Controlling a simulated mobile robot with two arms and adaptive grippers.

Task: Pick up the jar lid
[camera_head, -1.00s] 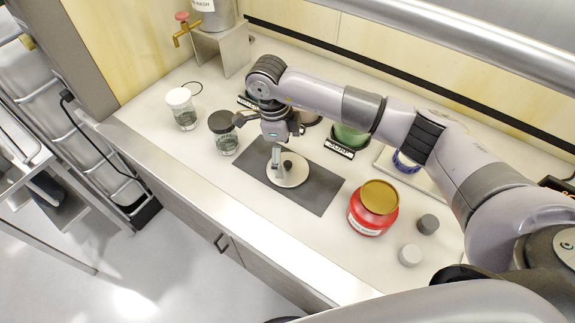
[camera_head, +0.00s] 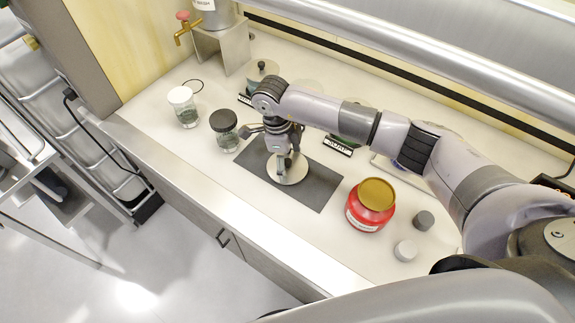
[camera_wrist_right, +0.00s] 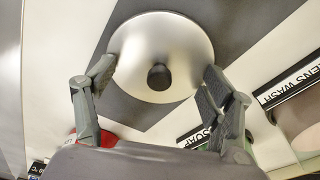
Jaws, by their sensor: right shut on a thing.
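The jar lid (camera_head: 290,179) is a pale, metallic round disc with a dark knob, at the dark grey mat (camera_head: 318,188) on the counter. It fills the upper middle of the wrist view (camera_wrist_right: 165,35), knob facing the camera. My right gripper (camera_head: 283,167) is over the lid from above. In the wrist view its two fingers (camera_wrist_right: 160,74) stand at opposite sides of the lid, shut on it, with the knob between them. Whether the lid is clear of the mat cannot be told. My left gripper is not in view.
A red jar with a gold top (camera_head: 370,207) and two small grey cylinders stand right of the mat. A black-topped glass jar (camera_head: 224,130) and a white-topped one (camera_head: 184,107) stand left. Labelled containers are behind, partly hidden by my arm. The front counter strip is clear.

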